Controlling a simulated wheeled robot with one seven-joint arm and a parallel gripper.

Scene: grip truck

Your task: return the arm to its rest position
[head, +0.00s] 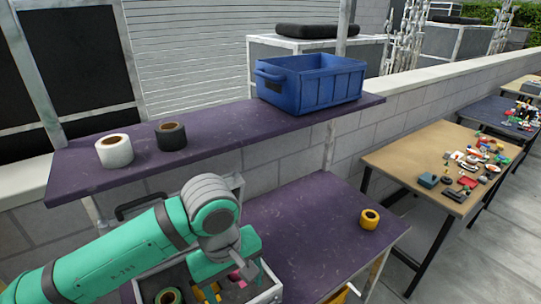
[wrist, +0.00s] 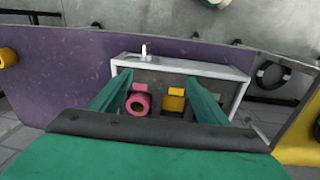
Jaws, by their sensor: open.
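My green arm (head: 110,258) reaches from the lower left in the head view, bent at a grey joint. My gripper (wrist: 158,88) is open in the wrist view, with its two green fingers spread and nothing held between them. It points toward a grey open crate (wrist: 190,66) that holds a pink tape roll (wrist: 138,104) and a yellow item (wrist: 174,104). In the head view my gripper hangs over this crate (head: 268,292) and hides part of it. A green tape roll (head: 168,296) lies in the crate's near left part.
The upper purple shelf (head: 225,130) bears a white roll (head: 115,151), a black roll (head: 171,136) and a blue bin (head: 310,84). A yellow roll (head: 369,219) stands on the lower purple surface (head: 310,225), otherwise mostly clear. A wooden table (head: 410,157) with small items is at right.

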